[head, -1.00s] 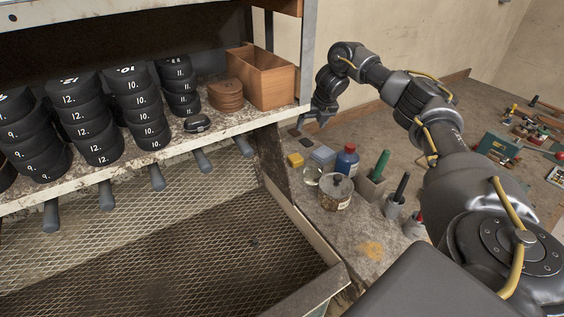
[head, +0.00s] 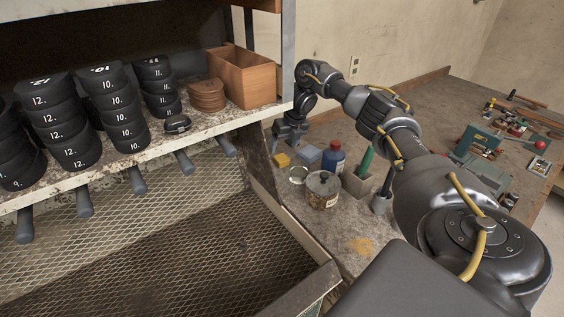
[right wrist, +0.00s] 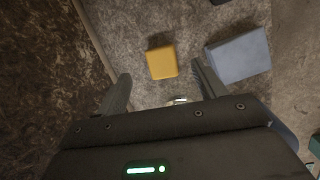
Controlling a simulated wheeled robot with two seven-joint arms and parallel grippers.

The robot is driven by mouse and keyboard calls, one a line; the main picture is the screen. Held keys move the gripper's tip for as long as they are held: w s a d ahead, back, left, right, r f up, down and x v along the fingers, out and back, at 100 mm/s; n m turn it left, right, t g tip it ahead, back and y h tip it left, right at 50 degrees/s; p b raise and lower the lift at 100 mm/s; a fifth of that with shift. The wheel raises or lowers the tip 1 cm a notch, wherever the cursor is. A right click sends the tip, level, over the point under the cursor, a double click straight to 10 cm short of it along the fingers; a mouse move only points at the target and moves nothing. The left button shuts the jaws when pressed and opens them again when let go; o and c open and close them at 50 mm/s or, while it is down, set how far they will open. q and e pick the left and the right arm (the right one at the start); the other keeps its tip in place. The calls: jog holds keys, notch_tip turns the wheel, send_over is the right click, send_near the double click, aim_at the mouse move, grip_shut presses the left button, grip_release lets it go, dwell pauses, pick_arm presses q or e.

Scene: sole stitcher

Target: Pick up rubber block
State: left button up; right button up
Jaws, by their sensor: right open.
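Two small blocks lie on the worn bench top: a yellow one (head: 281,160) and a larger blue-grey one (head: 307,154) to its right. I cannot tell by looks which one is rubber. My right gripper (head: 284,142) is just above and behind the yellow block in the head view. In the right wrist view, the open gripper (right wrist: 163,83) is empty, with the yellow block (right wrist: 162,62) between the lines of its fingers, a little ahead of the tips. The blue-grey block (right wrist: 238,57) lies right of the right finger. My left gripper is out of view.
A glass jar (head: 322,190), a blue bottle (head: 333,158) and a grey holder with a green handle (head: 357,182) stand close to the blocks. The shelf (head: 215,125) with black numbered stacks and a wooden box (head: 243,78) is to the left.

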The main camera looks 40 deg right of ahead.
aim_at(282, 158)
jog(key=x, duration=0.5)
jog(key=shift+s+f+p, duration=0.15)
jog(key=shift+s+p, duration=0.25)
jog(key=shift+c, duration=0.3)
jog(key=c, duration=1)
notch_tip(282, 158, up, 3)
jog(key=shift+w+f+b, duration=0.1)
jog(key=shift+f+b, duration=0.05)
jog(key=shift+b, duration=0.45)
notch_tip(282, 158, up, 7)
jog(key=shift+r+p, duration=0.2)
jog(key=shift+p, duration=0.9)
jog(key=shift+c, duration=0.2)
